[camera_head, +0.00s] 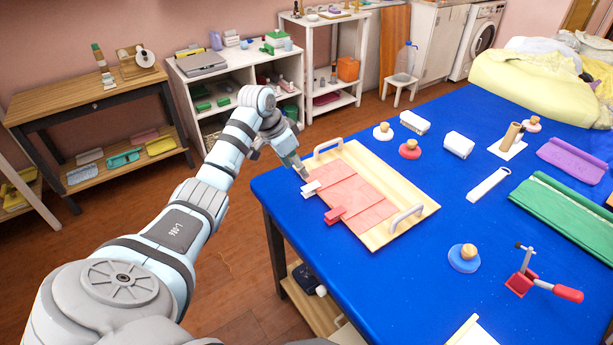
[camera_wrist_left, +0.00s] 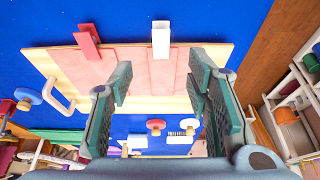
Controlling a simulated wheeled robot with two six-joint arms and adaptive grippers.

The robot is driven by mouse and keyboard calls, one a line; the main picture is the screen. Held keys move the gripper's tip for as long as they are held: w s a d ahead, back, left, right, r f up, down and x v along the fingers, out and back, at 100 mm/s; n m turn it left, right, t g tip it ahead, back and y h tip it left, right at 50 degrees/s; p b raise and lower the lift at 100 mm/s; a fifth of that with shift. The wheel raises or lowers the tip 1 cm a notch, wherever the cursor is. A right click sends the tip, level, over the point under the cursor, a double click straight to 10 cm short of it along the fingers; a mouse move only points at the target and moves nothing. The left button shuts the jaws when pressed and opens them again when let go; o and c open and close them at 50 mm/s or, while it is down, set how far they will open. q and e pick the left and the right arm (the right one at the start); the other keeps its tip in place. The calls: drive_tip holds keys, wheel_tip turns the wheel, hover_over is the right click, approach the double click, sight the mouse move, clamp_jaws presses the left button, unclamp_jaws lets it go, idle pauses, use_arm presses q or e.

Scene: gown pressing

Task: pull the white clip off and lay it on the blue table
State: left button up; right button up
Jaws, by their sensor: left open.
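The white clip (camera_head: 311,189) sits on the left edge of a wooden tray-like board (camera_head: 401,232) with pink folded cloth (camera_head: 352,193) on it. It also shows at the top middle of the left wrist view (camera_wrist_left: 161,40), across the board's edge. A red clip (camera_head: 335,214) is on the same edge, beside it; it shows in the wrist view too (camera_wrist_left: 88,42). My left gripper (camera_head: 302,172) is over the board's edge close to the white clip. In the wrist view its fingers (camera_wrist_left: 159,72) are spread and empty, with the clip beyond their tips. My right gripper is not seen.
The blue table (camera_head: 342,282) has bare room left of and in front of the board.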

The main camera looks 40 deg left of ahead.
sight(306, 188)
use_arm(q)
drive_tip(key=x, duration=0.3)
drive_tip(key=b+x, duration=0.1)
drive_tip(key=x, duration=0.2)
drive_tip(key=s+b+x, duration=0.1)
drive_tip(key=x, duration=0.2)
drive_tip(key=shift+w+a+f, duration=0.1)
drive_tip(key=shift+a+f, duration=0.15)
drive_tip(key=shift+f, duration=0.15)
drive_tip(key=shift+w+d+f+b, duration=0.1)
drive_tip(key=shift+w+f+b, duration=0.15)
drive_tip(key=shift+f+b, duration=0.05)
drive_tip(key=shift+s+r, duration=0.15)
clamp_jaws()
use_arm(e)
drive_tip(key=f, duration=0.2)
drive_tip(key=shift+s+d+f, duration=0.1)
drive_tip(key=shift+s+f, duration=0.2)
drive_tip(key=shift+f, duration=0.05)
